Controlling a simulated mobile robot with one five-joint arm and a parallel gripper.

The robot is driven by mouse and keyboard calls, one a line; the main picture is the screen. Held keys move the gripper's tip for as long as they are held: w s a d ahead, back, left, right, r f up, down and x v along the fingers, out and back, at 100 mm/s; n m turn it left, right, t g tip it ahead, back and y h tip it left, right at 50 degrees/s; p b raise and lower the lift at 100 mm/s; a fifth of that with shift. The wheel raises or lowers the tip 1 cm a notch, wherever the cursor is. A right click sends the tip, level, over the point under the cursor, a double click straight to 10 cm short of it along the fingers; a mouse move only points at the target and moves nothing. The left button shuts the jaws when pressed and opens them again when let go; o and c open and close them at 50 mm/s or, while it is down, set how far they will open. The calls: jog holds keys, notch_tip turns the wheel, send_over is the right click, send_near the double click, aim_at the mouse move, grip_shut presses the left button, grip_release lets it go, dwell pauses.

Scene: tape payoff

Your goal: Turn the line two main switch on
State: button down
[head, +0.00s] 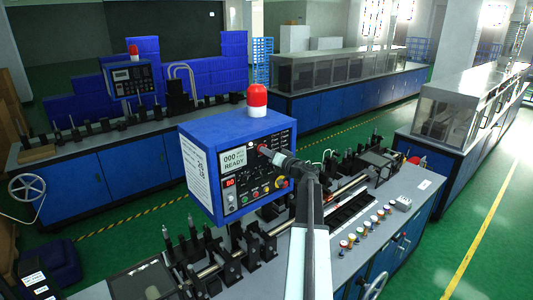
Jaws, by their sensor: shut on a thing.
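The blue control box (205,185) with a red beacon (257,98) stands over the near machine line. Its front panel has a display (233,159) reading 000 READY, a red number readout (229,182) and several knobs and buttons. My arm reaches up from the bottom middle to this panel. My gripper (268,153) is at the upper part of the panel, right of the display, shut on a small red-tipped switch (262,147). The gripper hides most of that switch, so its turned position and its label cannot be read.
A yellow-and-red button (281,182) sits low on the panel, close under my arm. Rollers and colored knobs (366,226) line the grey bench. A second control box (130,79) stands on the far line. Green floor (484,215) is clear at right.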

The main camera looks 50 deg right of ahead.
jog(key=shift+m, duration=1.1)
jog(key=c, duration=1.5)
grip_release()
jog(key=shift+s, duration=0.1)
jog(key=s, duration=0.7)
jog(key=shift+s+a, duration=0.25)
jog(key=shift+a, duration=0.2)
